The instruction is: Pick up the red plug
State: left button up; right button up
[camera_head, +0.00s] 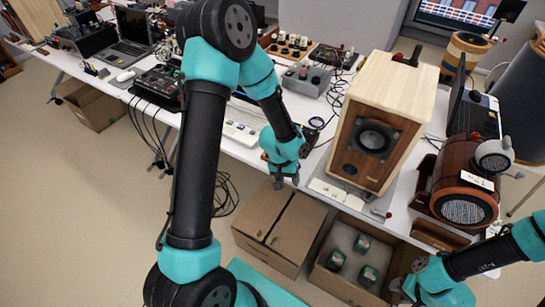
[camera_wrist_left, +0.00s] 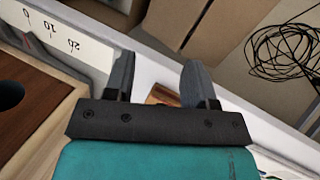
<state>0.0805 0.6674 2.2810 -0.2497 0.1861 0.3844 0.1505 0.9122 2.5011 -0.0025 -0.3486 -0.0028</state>
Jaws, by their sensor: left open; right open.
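Another small red spot shows on the speaker's top (camera_head: 397,57). My left gripper (camera_head: 285,182) points down at the table's front edge, left of the speaker. In the left wrist view its two fingers (camera_wrist_left: 160,80) are apart with nothing held. An orange-brown piece (camera_wrist_left: 160,94) shows behind them, partly hidden. My right gripper (camera_head: 398,286) is open at the lower right, by the open box.
An open cardboard box (camera_head: 320,280) with several dark green-topped items and a closed box (camera_head: 280,228) stand on the floor below the table. A white scale panel (camera_wrist_left: 45,30) is beside the speaker. A brown barrel-shaped device (camera_head: 455,180) stands at right. Black cables (camera_wrist_left: 285,50) lie on the floor.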

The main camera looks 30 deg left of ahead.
pick_arm(q)
jog(key=w+a+r+n+y, duration=0.1)
jog(key=w+a+r, duration=0.2)
jog(key=r, duration=0.6)
jog(key=w+a+r+n+y, duration=0.1)
jog(key=w+a+r, duration=0.3)
jog(key=r, duration=0.5)
jog(key=shift+a+r+y, duration=0.25)
jog(key=shift+a+y, duration=0.35)
jog(key=shift+y, duration=0.1)
notch_tip(320, 180, down, 12)
jog(key=shift+r, duration=0.2)
jog(key=shift+f, duration=0.35)
jog(key=shift+w+f, duration=0.15)
jog(key=shift+f, duration=2.45)
